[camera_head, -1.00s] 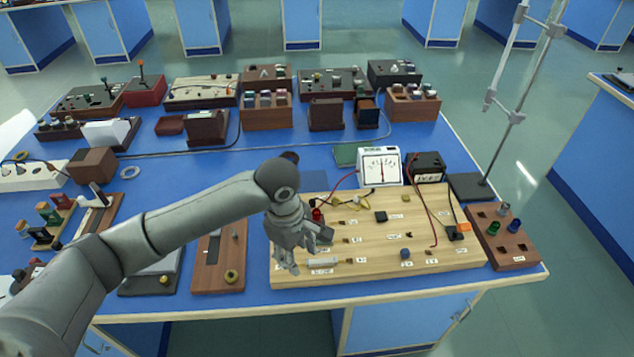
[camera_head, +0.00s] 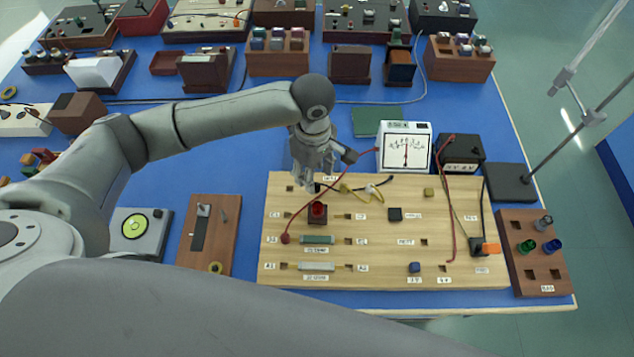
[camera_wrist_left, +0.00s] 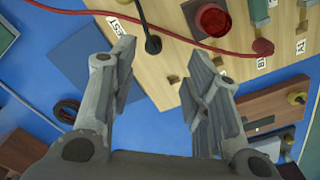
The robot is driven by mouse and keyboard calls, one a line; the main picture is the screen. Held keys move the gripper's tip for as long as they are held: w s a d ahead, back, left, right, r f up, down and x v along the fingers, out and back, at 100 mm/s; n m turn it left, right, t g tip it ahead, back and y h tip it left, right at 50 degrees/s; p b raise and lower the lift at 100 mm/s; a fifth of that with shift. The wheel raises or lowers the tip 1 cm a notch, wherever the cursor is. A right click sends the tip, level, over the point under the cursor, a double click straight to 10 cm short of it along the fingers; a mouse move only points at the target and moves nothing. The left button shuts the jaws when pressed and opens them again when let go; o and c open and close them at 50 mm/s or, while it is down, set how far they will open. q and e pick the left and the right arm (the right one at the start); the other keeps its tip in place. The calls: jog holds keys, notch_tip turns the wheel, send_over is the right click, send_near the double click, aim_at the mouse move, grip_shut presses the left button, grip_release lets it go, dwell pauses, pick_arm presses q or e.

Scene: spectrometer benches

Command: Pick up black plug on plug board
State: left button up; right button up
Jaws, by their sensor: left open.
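The wooden plug board (camera_head: 455,275) lies at the front of the blue bench. A black plug (camera_wrist_left: 153,45) with a black lead is in the wrist view, at the board's edge beyond the open fingers. A black square block (camera_head: 395,214) sits on the middle of the board in the head view. My left gripper (camera_head: 316,178) is above the board's back left corner, pointing down. Its fingers also show in the wrist view (camera_wrist_left: 165,95), spread apart with nothing between them. It partly hides that corner in the head view. My right gripper is not in view.
A red lead runs to a red plug (camera_head: 286,238) beside a red knob (camera_head: 317,212). A white meter (camera_head: 405,148) and a black box (camera_head: 461,153) stand behind the board. A brown rack (camera_head: 536,275) is at its right.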

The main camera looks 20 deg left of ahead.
aim_at(316, 183)
pick_arm(q)
jog(key=shift+w+f, duration=0.1)
jog(key=shift+f, duration=0.5)
jog(key=f, duration=0.3)
jog(key=f+p, duration=0.1)
jog(key=shift+w+d+f, duration=0.15)
jog(key=shift+w, duration=0.15)
jog(key=shift+f, duration=0.35)
jog(key=shift+c, duration=0.2)
grip_shut()
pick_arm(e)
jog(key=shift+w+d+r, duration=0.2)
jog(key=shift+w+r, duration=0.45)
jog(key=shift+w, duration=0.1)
